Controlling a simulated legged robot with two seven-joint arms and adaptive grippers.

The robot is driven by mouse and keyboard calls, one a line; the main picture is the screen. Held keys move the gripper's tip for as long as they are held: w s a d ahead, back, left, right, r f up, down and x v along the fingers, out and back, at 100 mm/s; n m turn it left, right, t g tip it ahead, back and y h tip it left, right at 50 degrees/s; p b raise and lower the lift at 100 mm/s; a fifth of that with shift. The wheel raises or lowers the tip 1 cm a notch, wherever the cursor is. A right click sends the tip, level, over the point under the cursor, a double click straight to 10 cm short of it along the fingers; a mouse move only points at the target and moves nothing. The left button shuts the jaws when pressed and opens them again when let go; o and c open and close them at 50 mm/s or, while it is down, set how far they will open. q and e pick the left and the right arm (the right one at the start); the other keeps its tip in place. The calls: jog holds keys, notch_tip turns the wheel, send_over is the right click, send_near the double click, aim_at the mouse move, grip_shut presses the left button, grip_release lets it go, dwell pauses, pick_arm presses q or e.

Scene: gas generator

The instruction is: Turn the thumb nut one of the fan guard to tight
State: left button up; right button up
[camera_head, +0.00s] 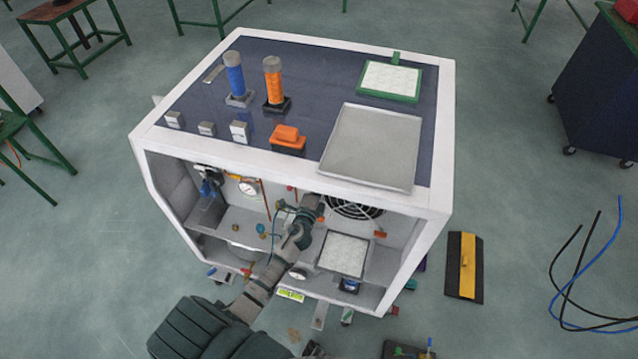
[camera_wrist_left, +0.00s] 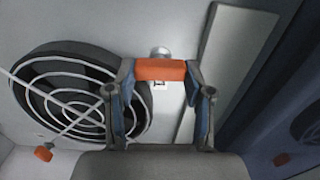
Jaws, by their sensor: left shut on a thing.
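My left gripper (camera_head: 312,203) reaches into the open front of the white generator housing, beside the fan guard (camera_head: 354,208). In the left wrist view, the gripper (camera_wrist_left: 159,78) is shut on an orange thumb nut (camera_wrist_left: 158,69), with one finger at each end of it. A silver round piece shows just behind the nut. The round wire fan guard (camera_wrist_left: 75,98) lies to the left of the fingers. A second orange thumb nut (camera_wrist_left: 43,153) sits at its lower left edge; it also shows in the head view (camera_head: 379,234). My right gripper is not in view.
A pale square panel (camera_head: 343,254) stands below the fan guard, close to my left arm. A pressure gauge (camera_head: 248,187) and thin pipes are to the left. In the wrist view, a dark blue wall (camera_wrist_left: 275,110) rises close on the right.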

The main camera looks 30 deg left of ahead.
pick_arm(q)
jog(key=shift+f+m, duration=0.2)
jog(key=shift+m, duration=0.1)
jog(key=o, duration=1.2)
jog(key=shift+c, duration=0.2)
jog(key=shift+w, duration=0.15)
jog(key=v, duration=1.2)
jog(key=shift+f, duration=0.1)
